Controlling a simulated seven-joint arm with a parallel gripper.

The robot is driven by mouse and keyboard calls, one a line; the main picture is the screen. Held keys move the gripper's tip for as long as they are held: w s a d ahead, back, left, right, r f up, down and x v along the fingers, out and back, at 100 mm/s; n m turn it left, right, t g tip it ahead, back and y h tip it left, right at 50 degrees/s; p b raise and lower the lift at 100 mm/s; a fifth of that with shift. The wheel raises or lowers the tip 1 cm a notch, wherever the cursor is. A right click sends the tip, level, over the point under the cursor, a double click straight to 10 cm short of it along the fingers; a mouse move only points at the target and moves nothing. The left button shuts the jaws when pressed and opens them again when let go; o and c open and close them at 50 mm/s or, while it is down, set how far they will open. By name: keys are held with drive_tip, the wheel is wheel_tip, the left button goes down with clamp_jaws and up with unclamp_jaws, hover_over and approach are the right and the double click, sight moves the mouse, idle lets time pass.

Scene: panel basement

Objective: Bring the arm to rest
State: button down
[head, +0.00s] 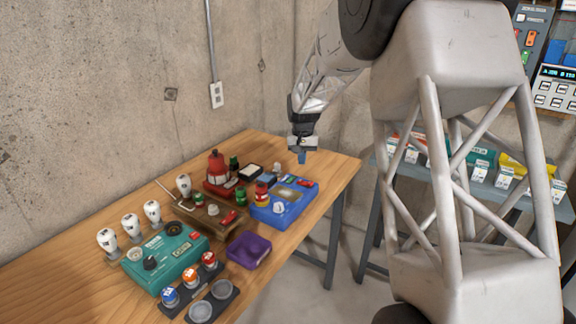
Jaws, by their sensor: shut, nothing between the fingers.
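My gripper (302,156) points down above the far right part of the wooden table (335,178). It hangs just above or behind the far corner of a blue box (266,215). Its fingers are small and together, with nothing seen between them. I cannot tell the exact height of the fingertips over the table. My arm comes down to it from the upper right, and its large links cover much of the right side of the view.
A teal box (165,262), a brown board (190,213), a red device (216,172), a purple tray (248,250) and several white bulbs (131,226) crowd the table. A concrete wall (110,90) stands behind. A shelf with boxes (480,170) is at right. The table's right end is bare.

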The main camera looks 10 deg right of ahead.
drive_tip(key=s+a+r, duration=0.1)
drive_tip(key=s+r, duration=0.3)
drive_tip(key=s, duration=0.5)
drive_tip(key=s+a+r+n+t, duration=0.1)
drive_tip(key=s+a+r, duration=0.1)
drive_tip(key=s+r, duration=0.5)
drive_tip(key=s+a+r, duration=0.1)
drive_tip(key=s+r, duration=0.1)
drive_tip(key=s, duration=0.9)
drive_tip(key=s+a+f+n, duration=0.1)
drive_tip(key=s, duration=1.1)
drive_tip(key=s+a+f+t, duration=0.1)
drive_tip(key=s, duration=1.1)
drive_tip(key=shift+s+f+n+t, duration=0.3)
drive_tip(key=shift+s+f+n, duration=0.05)
drive_tip(key=shift+n, duration=0.05)
